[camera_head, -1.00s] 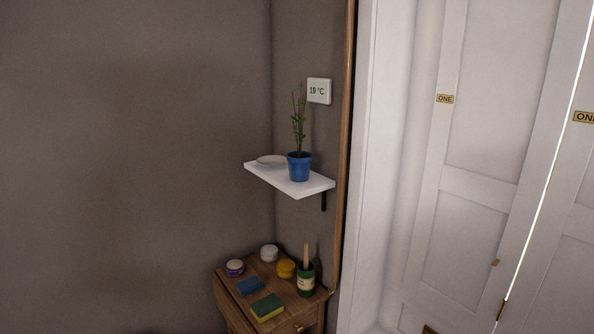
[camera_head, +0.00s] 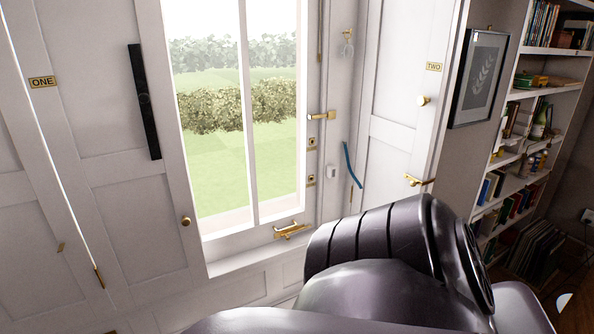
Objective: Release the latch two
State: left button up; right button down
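The white panel marked TWO (camera_head: 374,95) stands right of the window. Its small label plate (camera_head: 433,66) is near its upper right. A brass latch (camera_head: 416,180) sits low on the panel's right edge, just above my dark arm in the picture. A round brass knob (camera_head: 423,101) is higher on the same panel. I cannot tell whether the latch is engaged. Neither of my grippers shows. Only a large dark part of my own arm fills the lower middle and right.
The window (camera_head: 235,110) has a brass side handle (camera_head: 321,116) and a brass fitting (camera_head: 291,230) at its bottom. The panels marked ONE (camera_head: 92,90) are at left, one with a black bar (camera_head: 144,100). A picture frame (camera_head: 480,77) and bookcase (camera_head: 517,178) are at right.

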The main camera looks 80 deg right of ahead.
aim_at(414, 182)
jog(key=k+z, duration=0.1)
jog(key=z, duration=3.05)
